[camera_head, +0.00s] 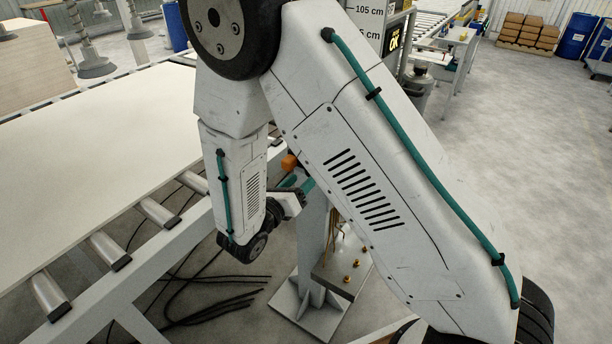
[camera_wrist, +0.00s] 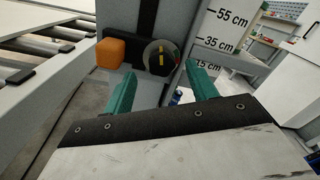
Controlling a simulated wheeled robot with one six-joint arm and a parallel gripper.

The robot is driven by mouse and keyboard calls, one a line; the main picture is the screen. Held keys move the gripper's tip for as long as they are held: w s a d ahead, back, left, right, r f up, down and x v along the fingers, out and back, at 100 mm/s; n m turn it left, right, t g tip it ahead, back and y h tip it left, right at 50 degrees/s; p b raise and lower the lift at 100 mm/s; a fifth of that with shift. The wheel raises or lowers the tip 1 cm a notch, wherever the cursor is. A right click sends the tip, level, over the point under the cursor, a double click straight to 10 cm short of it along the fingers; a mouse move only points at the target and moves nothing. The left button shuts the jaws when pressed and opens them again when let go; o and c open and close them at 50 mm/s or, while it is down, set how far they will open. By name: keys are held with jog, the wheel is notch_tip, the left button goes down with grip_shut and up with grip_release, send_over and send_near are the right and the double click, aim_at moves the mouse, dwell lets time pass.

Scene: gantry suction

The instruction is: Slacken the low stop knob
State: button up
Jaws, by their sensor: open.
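A round dark knob (camera_wrist: 154,64) with a yellow mark on its face shows in the wrist view. It sits on a dark mount on a grey post, to the right of an orange block (camera_wrist: 110,53). My gripper (camera_wrist: 160,72) is open, its two teal fingers pointing toward the knob, one on each side of it in the picture. I see no contact; how deep the fingers reach is unclear. In the head view the orange block (camera_head: 289,162) and my gripper (camera_head: 300,186) show low behind my arm. The knob is hidden there.
A height scale (camera_wrist: 220,38) marked 15, 35 and 55 cm stands right of the knob. A roller conveyor (camera_head: 105,250) with a large pale panel (camera_head: 90,150) lies at left. Dark cables (camera_head: 215,300) lie on the floor near the post's base plate (camera_head: 312,318).

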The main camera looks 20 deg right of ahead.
jog(key=v, duration=0.4)
jog(key=shift+s+a, duration=0.15)
jog(key=shift+a, duration=0.15)
jog(key=s+d+r+m+g+y, duration=0.2)
jog(key=s+d+r+m+g, duration=0.15)
jog(key=s+m+g, duration=0.45)
jog(key=s+d+r+m+g+y, duration=0.25)
jog(key=s+d+m+g, duration=0.35)
jog(key=m, duration=0.4)
jog(key=s+d+r+m+t+y, duration=0.1)
jog(key=s+r+m+t+y, duration=0.3)
jog(key=s+r+m+y, duration=0.6)
notch_tip(320, 180, up, 4)
jog(key=s+m, duration=0.1)
jog(key=m, duration=0.1)
jog(key=shift+s+m+t, duration=0.15)
jog(key=shift+m+t, duration=0.15)
jog(key=shift+t, duration=0.1)
